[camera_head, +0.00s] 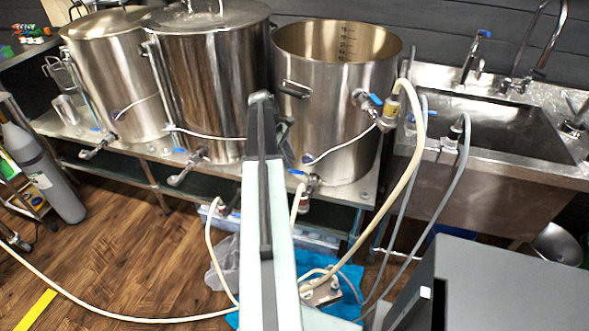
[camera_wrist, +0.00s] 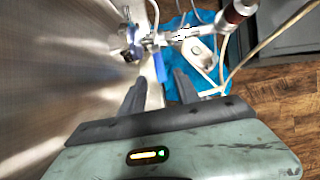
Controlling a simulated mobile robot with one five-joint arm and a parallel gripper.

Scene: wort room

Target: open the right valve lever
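The open steel kettle (camera_head: 340,125) stands at the right of the row. A valve with a blue lever (camera_head: 376,99) sits high on its right side, with a hose fitting (camera_head: 393,105) beyond it. In the wrist view a blue lever (camera_wrist: 158,66) hangs from a valve (camera_wrist: 135,40) beside the kettle wall (camera_wrist: 50,70). My gripper (camera_wrist: 159,80) is open, with its two dark fingers spread. The blue lever appears in line with the gap between them; contact cannot be told. In the head view my arm hides most of the gripper.
Two lidded kettles (camera_head: 205,90) stand to the left. Another blue-levered valve (camera_head: 305,180) is low on the open kettle. A pale hose (camera_head: 405,180) hangs from the upper fitting. A sink (camera_head: 500,125) is at right. A blue cloth (camera_head: 345,300) and hoses lie on the floor.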

